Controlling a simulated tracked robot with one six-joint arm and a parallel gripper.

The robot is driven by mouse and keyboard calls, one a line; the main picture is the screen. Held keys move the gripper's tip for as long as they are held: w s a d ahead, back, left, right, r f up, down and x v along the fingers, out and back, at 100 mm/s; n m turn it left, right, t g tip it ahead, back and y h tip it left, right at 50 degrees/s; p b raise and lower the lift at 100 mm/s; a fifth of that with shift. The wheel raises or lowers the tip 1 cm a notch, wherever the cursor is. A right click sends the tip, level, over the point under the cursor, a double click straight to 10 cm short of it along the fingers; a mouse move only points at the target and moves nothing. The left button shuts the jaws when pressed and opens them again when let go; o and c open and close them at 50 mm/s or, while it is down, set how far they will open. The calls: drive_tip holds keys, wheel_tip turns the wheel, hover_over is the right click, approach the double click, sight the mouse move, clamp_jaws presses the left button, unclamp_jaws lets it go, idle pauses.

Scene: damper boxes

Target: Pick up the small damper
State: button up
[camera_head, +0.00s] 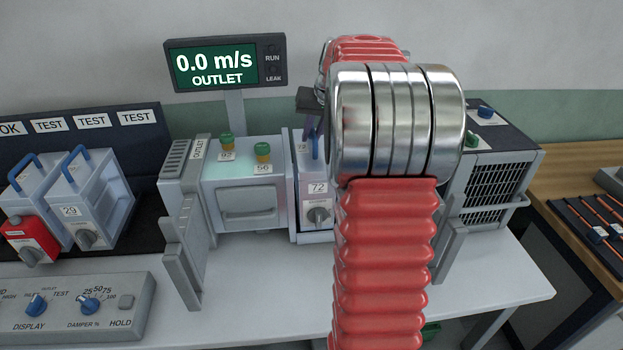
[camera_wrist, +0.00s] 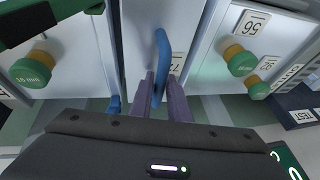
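A narrow pale damper box labelled 72 (camera_head: 317,188) sits upright in the slot of the duct unit, with a dark knob on its front. Its blue handle (camera_wrist: 162,52) stands on top. My gripper (camera_wrist: 161,80) has its two purple fingers on either side of this handle; whether they press on it I cannot tell. In the head view my arm hides most of the gripper. A damper box labelled 29 (camera_head: 84,211) and a red-fronted box (camera_head: 31,240), both with blue handles, stand on the left rack.
The duct unit (camera_head: 245,197) has green-topped yellow knobs beside the slot. A display (camera_head: 225,62) reads 0.0 m/s OUTLET. A control panel (camera_head: 77,306) lies at front left. A grilled unit (camera_head: 497,188) stands right of my arm. The white table front (camera_head: 260,300) is clear.

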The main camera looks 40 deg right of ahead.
clamp_jaws()
drive_tip(key=shift+r, duration=0.1)
idle(0.9)
drive_tip(key=shift+r, duration=0.1)
wheel_tip(320, 180, up, 28)
drive_tip(key=shift+f, duration=0.2)
idle(1.4)
idle(0.6)
drive_tip(key=shift+a, duration=0.1)
